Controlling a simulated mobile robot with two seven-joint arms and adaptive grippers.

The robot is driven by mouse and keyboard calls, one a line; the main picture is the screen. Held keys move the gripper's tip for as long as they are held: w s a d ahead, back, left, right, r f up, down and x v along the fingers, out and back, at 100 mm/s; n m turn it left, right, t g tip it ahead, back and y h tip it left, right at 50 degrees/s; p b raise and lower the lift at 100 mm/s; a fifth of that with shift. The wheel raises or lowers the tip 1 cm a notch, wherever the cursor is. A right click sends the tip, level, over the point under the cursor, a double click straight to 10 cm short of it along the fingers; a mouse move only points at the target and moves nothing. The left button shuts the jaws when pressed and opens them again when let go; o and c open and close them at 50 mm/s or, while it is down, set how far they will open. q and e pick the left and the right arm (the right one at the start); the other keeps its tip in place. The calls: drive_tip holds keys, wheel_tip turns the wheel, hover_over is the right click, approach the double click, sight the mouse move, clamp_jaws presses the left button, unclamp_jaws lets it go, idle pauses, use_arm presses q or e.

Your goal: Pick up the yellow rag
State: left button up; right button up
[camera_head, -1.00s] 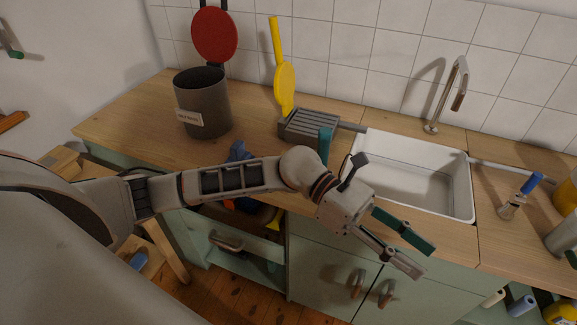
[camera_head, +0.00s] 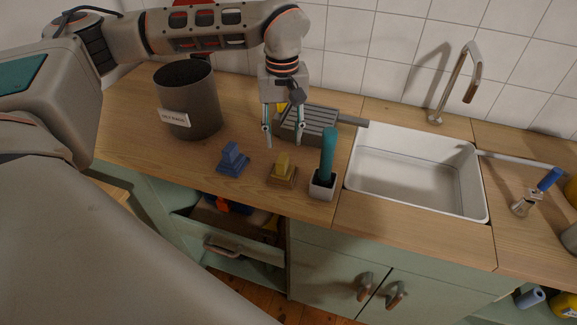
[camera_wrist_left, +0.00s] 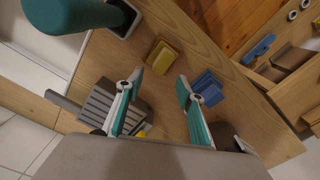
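The yellow rag (camera_head: 282,170) lies on the wooden counter as a small folded stack with an upright fold, between the blue rag (camera_head: 233,160) and a pot with a teal-handled brush. My left gripper (camera_head: 284,134) points down above the counter, behind and above the yellow rag, open and empty. In the left wrist view the yellow rag (camera_wrist_left: 162,58) shows just beyond the open fingertips (camera_wrist_left: 160,79), nearer the left finger. The blue rag (camera_wrist_left: 208,88) is beyond the right finger. My right gripper is not in view.
The teal brush in its pot (camera_head: 325,165) stands close right of the yellow rag. A grey ribbed rack (camera_head: 312,121) is behind it, and a dark bin (camera_head: 187,100) stands at the left. A white sink (camera_head: 415,178) is at the right. The counter's front edge is near.

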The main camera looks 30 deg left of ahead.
sight(282, 158)
use_arm(q)
drive_tip(key=shift+s+d+f, duration=0.1)
drive_tip(key=shift+s+f, duration=0.35)
drive_tip(key=shift+f, duration=0.3)
wheel_tip(282, 158, down, 6)
drive_tip(key=shift+d+r, duration=0.1)
drive_tip(key=shift+r, duration=0.05)
drive_tip(key=shift+s, duration=0.1)
clamp_jaws()
